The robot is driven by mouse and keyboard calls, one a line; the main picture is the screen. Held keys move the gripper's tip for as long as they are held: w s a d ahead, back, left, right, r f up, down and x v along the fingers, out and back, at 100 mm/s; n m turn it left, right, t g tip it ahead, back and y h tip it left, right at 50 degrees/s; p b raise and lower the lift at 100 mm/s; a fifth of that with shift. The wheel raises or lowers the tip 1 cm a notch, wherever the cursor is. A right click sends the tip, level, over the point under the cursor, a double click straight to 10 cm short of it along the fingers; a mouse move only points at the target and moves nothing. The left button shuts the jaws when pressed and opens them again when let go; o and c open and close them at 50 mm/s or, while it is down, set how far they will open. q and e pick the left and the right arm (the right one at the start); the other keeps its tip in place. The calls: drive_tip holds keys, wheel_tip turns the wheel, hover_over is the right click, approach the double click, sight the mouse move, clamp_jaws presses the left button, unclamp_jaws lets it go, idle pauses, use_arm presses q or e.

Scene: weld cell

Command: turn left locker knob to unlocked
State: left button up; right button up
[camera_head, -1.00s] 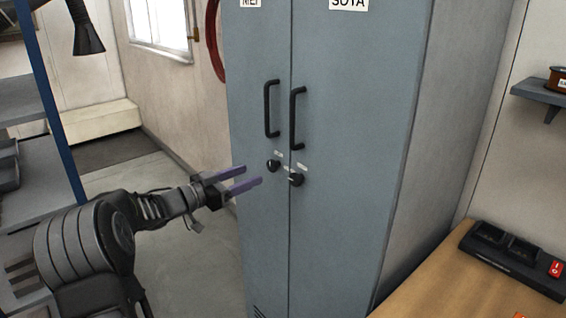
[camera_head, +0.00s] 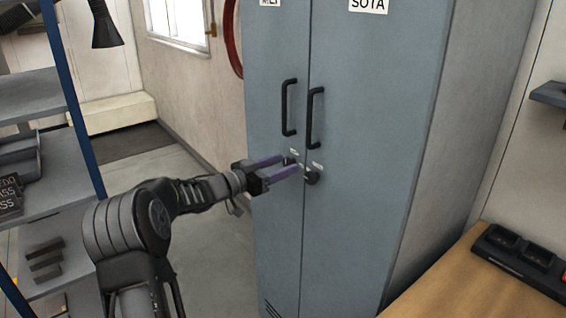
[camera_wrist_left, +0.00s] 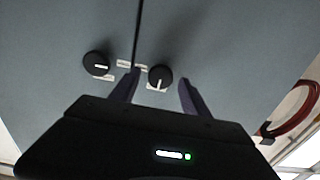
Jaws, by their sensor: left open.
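The grey-blue locker (camera_head: 375,150) has two doors, each with a dark handle and a round black knob. The left locker knob (camera_head: 289,160) is partly hidden by my left gripper (camera_head: 291,163), which is open with its purple fingers reaching to the door. The left wrist view looks turned over: there the left locker knob (camera_wrist_left: 160,77) appears between the fingertips, its white mark roughly vertical. I cannot tell whether the fingers touch it. The right locker knob (camera_head: 311,178) is just beyond the fingertips; in the wrist view it (camera_wrist_left: 96,65) has a roughly horizontal mark. My right gripper is not in view.
A shelf rack (camera_head: 50,150) with a blue post stands at the left. A wooden bench (camera_head: 450,290) with a black charger (camera_head: 520,262) is at the lower right. A red hose (camera_head: 232,40) hangs on the wall behind the locker. Floor left of the locker is clear.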

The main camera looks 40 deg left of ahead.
use_arm(q)
drive_tip(key=shift+w+d, duration=0.1)
drive_tip(key=shift+w, duration=0.25)
drive_tip(key=shift+c, duration=0.5)
clamp_jaws()
